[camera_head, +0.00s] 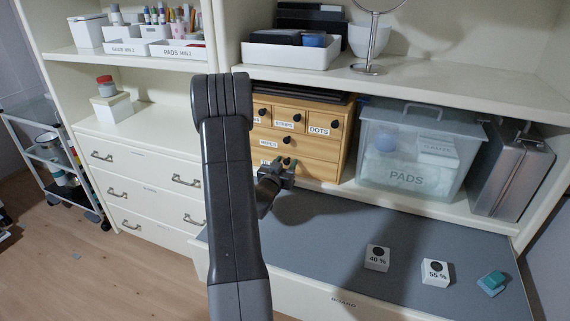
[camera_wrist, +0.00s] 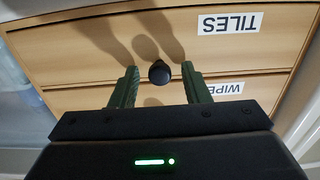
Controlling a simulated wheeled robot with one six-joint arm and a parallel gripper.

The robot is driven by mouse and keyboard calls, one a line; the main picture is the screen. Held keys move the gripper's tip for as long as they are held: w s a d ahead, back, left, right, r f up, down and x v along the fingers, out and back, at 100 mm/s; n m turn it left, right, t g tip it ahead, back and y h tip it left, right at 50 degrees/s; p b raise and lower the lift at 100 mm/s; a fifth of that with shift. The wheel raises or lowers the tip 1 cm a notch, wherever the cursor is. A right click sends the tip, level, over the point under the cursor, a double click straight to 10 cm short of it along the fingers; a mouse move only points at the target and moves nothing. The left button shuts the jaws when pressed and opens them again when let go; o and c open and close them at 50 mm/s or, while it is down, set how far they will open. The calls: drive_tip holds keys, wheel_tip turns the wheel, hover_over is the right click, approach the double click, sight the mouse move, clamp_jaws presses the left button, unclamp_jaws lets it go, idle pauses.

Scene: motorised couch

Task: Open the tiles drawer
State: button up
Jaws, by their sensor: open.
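The small wooden drawer chest (camera_head: 315,155) stands on the shelf in the head view. Its lowest drawer is the tiles drawer, partly hidden by my gripper (camera_head: 289,166) there. The wrist view is upside down and shows the tiles drawer (camera_wrist: 80,50) with its TILES label (camera_wrist: 230,22). A dark round knob (camera_wrist: 159,72) on its front lies between the tips of my open gripper (camera_wrist: 160,80). The fingers stand on both sides of the knob, apart from it. The drawer looks shut. The WIPES label (camera_wrist: 226,88) is on the adjoining drawer.
A clear PADS bin (camera_head: 408,155) stands right of the chest, with a metal case (camera_head: 512,178) beyond. The grey board (camera_head: 320,235) holds a 40 % block (camera_head: 377,258), a 55 % block (camera_head: 435,272) and teal pieces (camera_head: 491,282). The board's middle is clear.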

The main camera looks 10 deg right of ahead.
clamp_jaws()
drive_tip(key=shift+s+a+f, duration=0.1)
drive_tip(key=shift+s+a, duration=0.1)
drive_tip(key=shift+s, duration=0.05)
drive_tip(key=b+v, duration=0.5)
drive_tip(key=v, duration=0.9)
drive_tip(key=shift+a+b, duration=0.15)
drive_tip(key=shift+b, duration=0.15)
drive_tip(key=shift+s, duration=0.15)
unclamp_jaws()
